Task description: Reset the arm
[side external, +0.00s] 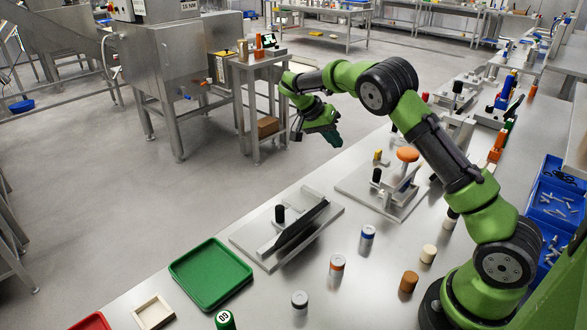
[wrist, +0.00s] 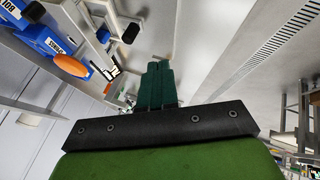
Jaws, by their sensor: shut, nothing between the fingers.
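My green arm reaches up and out over the left edge of the steel table. My gripper (side external: 333,138) hangs in the air past that edge, above the floor, well clear of everything on the table. In the wrist view my gripper (wrist: 157,68) shows two dark green fingers together, with nothing between them. No object touches the fingers in either view.
The steel table (side external: 330,235) bears a green tray (side external: 211,275), a fixture with a black angled plate (side external: 287,230), another fixture with an orange knob (side external: 407,154), and several small cylinders. Blue bins (side external: 556,197) stand at right. Open floor lies left of the table.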

